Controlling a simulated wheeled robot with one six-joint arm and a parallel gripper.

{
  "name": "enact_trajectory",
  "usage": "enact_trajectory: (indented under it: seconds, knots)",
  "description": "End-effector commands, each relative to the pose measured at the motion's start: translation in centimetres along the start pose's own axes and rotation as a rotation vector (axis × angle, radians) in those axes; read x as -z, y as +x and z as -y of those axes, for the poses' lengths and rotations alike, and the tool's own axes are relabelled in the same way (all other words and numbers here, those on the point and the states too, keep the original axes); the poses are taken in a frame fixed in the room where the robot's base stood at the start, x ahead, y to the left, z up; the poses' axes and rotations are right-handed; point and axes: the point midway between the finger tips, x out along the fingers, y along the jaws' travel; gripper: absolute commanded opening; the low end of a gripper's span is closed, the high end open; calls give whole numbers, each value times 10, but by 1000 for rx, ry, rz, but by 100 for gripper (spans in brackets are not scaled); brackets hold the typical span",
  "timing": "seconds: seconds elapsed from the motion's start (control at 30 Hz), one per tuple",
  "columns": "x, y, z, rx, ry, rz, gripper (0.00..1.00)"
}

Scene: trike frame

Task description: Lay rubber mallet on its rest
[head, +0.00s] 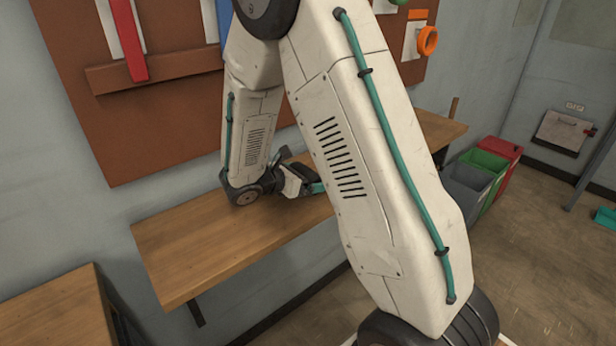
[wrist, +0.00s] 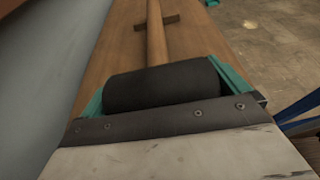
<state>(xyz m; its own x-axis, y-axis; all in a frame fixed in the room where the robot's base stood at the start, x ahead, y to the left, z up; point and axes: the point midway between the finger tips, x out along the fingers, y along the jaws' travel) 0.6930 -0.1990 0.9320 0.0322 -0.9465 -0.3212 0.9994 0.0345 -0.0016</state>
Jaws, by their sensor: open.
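The rubber mallet has a black cylindrical head (wrist: 163,87) and a wooden handle (wrist: 156,42), both in the wrist view. Its head is between the teal fingers of my open gripper (wrist: 165,84), close to the palm. The handle points away along the wooden shelf and appears to lie over a small wooden crosspiece (wrist: 172,19), which looks like the rest. Whether the head touches a support is hidden.
The wooden shelf (head: 215,235) runs along the wall below a brown tool board (head: 120,130). Grey, green and red bins (head: 482,165) stand on the floor beyond its right part. A wooden box or bench (head: 55,315) is at lower left. The shelf's left part is clear.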

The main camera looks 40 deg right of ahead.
Motion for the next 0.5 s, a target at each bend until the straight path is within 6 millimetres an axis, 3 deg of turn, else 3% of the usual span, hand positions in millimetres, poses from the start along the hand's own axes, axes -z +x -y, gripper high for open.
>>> enact_trajectory:
  seconds: [0.17,0.5]
  knots:
    - [-2,-21,-1,-4,2,1,100]
    - [-2,-93,-1,-5,1,0,100]
